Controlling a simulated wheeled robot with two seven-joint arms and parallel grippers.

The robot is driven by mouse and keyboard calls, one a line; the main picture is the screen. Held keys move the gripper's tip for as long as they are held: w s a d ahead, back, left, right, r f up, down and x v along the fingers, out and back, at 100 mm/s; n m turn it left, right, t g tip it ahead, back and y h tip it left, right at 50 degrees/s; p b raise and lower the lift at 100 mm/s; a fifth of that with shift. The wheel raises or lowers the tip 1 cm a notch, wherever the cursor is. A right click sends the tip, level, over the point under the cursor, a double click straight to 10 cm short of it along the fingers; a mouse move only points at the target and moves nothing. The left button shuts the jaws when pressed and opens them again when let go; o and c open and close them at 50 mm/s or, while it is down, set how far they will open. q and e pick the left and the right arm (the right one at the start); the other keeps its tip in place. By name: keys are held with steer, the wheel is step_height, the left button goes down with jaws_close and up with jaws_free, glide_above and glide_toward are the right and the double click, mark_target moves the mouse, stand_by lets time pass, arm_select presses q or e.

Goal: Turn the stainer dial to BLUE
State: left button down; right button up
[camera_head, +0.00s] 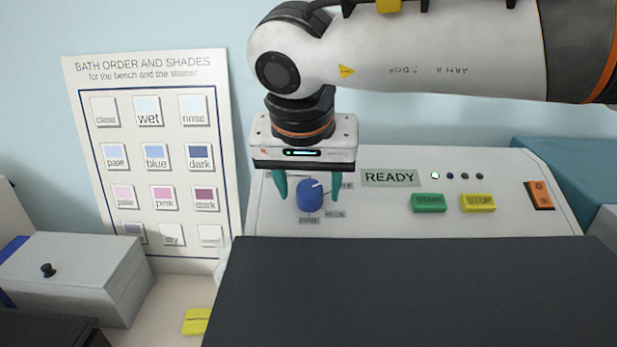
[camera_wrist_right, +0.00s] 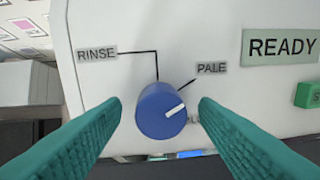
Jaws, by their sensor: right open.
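The stainer dial (camera_head: 310,196) is a round blue knob with a white pointer mark on the sloped front panel of the stainer (camera_head: 390,215). It also shows in the right wrist view (camera_wrist_right: 158,116), where the pointer aims right and slightly up. There, a RINSE label (camera_wrist_right: 97,54) is at upper left and a PALE label (camera_wrist_right: 211,68) at upper right. A label partly hidden by a finger, with "LU" readable, is right of the dial. My right gripper (camera_head: 308,188) is open, pointing down, with one teal finger on each side of the dial. Contact cannot be told. My left gripper is out of view.
A READY display (camera_head: 390,178), a green button (camera_head: 428,203), a yellow STOP button (camera_head: 478,203) and an orange switch (camera_head: 540,195) sit right of the dial. A dark surface (camera_head: 410,290) fills the front. A shade chart (camera_head: 151,80) and a grey box (camera_head: 75,280) are left.

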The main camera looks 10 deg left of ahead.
steer(key=shift+f, duration=0.1)
steer(key=c, duration=1)
steer(key=m+b, duration=0.2)
steer(key=m, duration=0.2)
steer(key=shift+f+b, duration=0.1)
steer(key=shift+b, duration=0.3)
steer(key=m+b, duration=0.2)
steer(key=m, duration=0.2)
steer(key=shift+w+m, duration=0.1)
steer(key=shift+m, duration=0.2)
steer(key=shift+r+m+g+b, duration=0.15)
steer(key=shift+m+b, duration=0.1)
steer(key=shift+m, duration=0.5)
steer(key=shift+r+m+g+b, duration=0.15)
steer(key=shift+m+b, duration=0.1)
steer(key=shift+m, duration=0.5)
